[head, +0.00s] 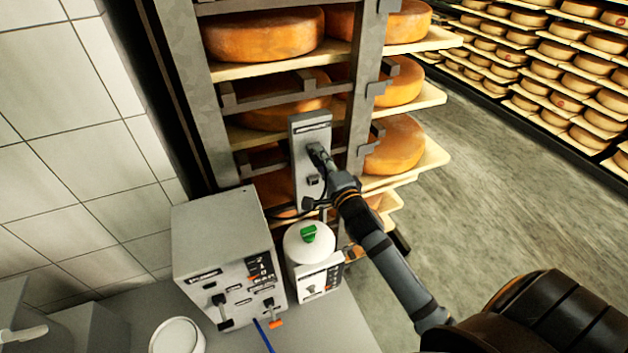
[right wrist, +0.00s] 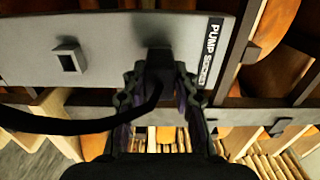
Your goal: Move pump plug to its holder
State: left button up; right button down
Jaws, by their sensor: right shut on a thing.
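The black pump plug (right wrist: 160,68) is between the fingers of my right gripper (right wrist: 160,85), which also shows in the head view (head: 317,152). The gripper is shut on it. The plug is at the upright grey panel (head: 312,125), beside a label whose readable part is "PUMP". I cannot tell whether it is seated in the panel or only close to it. A small grey square holder with a dark opening (right wrist: 69,60) is on the same panel, lower down in the head view (head: 313,181). A black cable (right wrist: 90,122) runs from the plug. My left gripper is not in view.
A rack with cheese wheels (head: 263,35) on boards stands behind the panel. Below are a grey control box (head: 220,235) with knobs and a white container (head: 305,245) with a green cap. A round white tub (head: 177,337) is at the front. Open floor (head: 500,200) lies right.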

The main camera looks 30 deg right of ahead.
jog(key=shift+s+f, duration=0.15)
jog(key=shift+f, duration=0.05)
jog(key=shift+s+r+b, duration=0.1)
jog(key=shift+s+b, duration=0.5)
jog(key=shift+s, duration=0.45)
jog(key=shift+s, duration=0.1)
jog(key=shift+s+a+b, duration=0.1)
jog(key=shift+s+b, duration=0.25)
jog(key=shift+s, duration=0.45)
jog(key=shift+r, duration=0.1)
jog(key=shift+s, duration=0.15)
